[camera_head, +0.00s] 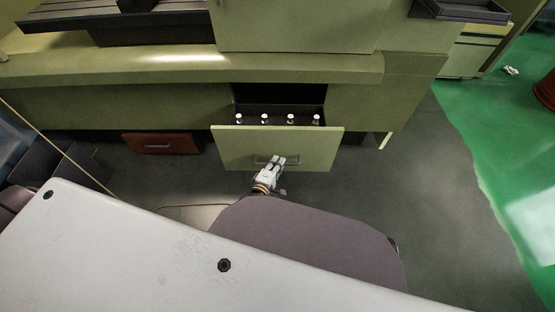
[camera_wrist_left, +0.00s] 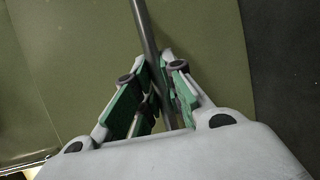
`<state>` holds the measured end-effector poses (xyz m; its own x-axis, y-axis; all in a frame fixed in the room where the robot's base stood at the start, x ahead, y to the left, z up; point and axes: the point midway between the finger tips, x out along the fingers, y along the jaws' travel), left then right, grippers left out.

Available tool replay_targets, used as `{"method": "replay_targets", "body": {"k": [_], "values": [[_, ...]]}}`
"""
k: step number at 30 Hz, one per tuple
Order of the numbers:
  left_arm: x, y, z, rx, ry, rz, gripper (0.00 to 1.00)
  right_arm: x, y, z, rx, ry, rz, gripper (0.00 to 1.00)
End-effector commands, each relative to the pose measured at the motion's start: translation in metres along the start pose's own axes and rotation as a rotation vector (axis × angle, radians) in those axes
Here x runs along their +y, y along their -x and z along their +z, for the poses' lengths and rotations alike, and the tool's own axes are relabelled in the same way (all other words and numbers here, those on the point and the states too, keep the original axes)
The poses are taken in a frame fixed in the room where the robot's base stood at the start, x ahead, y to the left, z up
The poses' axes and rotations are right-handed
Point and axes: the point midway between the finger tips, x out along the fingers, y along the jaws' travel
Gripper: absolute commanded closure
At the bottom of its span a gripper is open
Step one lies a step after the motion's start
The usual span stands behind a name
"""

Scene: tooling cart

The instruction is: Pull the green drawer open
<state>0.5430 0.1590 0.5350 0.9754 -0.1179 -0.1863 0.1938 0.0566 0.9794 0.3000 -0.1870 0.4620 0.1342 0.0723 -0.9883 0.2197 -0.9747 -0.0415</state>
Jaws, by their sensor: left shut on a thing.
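The green drawer (camera_head: 235,145) stands pulled out from the green cabinet in the head view, and its dark inside with several small white-topped items shows behind the front panel. Its metal bar handle (camera_head: 262,160) is on the front panel, and the handle also shows in the left wrist view (camera_wrist_left: 148,35). My left gripper (camera_head: 278,162) is at the handle, and its green-padded fingers (camera_wrist_left: 162,90) are shut around the bar in the left wrist view. The fingers hide part of the handle. My right gripper is not in view.
A red-brown drawer front (camera_head: 160,143) is low at the left of the green drawer. The green counter (camera_head: 190,70) runs above. Dark grey floor (camera_head: 430,200) is open to the right, with a green floor area (camera_head: 480,130) beyond.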

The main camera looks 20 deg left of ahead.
Motion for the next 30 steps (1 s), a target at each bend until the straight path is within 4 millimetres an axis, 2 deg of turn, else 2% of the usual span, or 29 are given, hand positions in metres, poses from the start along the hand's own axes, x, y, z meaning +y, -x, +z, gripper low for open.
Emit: {"method": "replay_targets", "body": {"k": [11,12,17,30], "values": [[-0.0018,0.0012,0.0007,-0.001,0.000,-0.003,1.00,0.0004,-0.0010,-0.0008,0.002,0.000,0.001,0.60],[-0.0018,0.0012,0.0007,-0.001,0.000,-0.003,0.86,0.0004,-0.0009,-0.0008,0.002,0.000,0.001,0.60],[-0.0012,0.0009,0.0005,-0.001,0.000,-0.002,0.66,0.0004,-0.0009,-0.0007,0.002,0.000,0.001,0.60],[-0.0003,0.0025,0.0002,0.000,0.000,0.000,0.66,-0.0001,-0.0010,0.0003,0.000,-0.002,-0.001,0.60]]}}
